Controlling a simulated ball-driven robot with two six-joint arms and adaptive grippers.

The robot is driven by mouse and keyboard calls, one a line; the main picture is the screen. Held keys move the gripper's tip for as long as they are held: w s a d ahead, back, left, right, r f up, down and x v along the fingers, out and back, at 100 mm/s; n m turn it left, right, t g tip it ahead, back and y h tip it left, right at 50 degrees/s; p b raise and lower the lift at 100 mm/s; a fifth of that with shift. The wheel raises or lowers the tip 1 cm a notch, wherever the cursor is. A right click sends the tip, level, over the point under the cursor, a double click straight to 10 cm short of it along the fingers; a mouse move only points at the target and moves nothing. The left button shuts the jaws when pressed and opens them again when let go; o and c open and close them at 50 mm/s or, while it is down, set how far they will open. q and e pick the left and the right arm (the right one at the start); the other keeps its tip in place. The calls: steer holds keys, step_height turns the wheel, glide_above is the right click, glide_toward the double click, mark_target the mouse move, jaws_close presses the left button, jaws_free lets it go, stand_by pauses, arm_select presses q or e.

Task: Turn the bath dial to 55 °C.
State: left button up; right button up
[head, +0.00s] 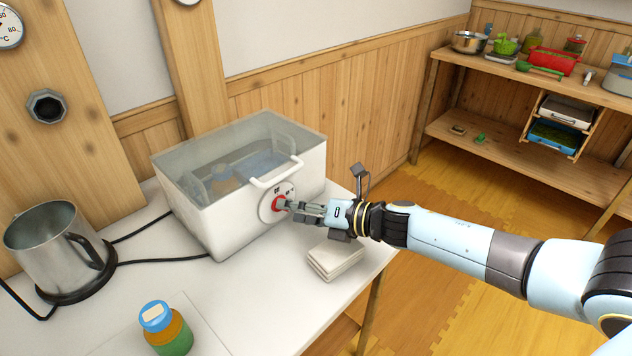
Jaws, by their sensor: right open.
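The white water bath (235,235) stands on the white table, with a clear upper part and a white handle on its front. Its round dial (266,208) is on the front face, with a red knob (279,203) in the middle. My right gripper (291,205) reaches in from the right with its fingertips at the red knob. It is open; I cannot tell whether the fingers touch the knob. The fingers hide part of the dial, and its marks are too small to read. My left gripper is not in view.
A stack of white cloths or pads (336,259) lies below my right gripper. A metal jug (58,250) on a black base stands at left. A jar (166,328) with a blue lid stands in front. Shelves (545,150) hold kitchen things at right.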

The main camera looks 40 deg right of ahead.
steer(key=v, duration=1.1)
stand_by(0.3)
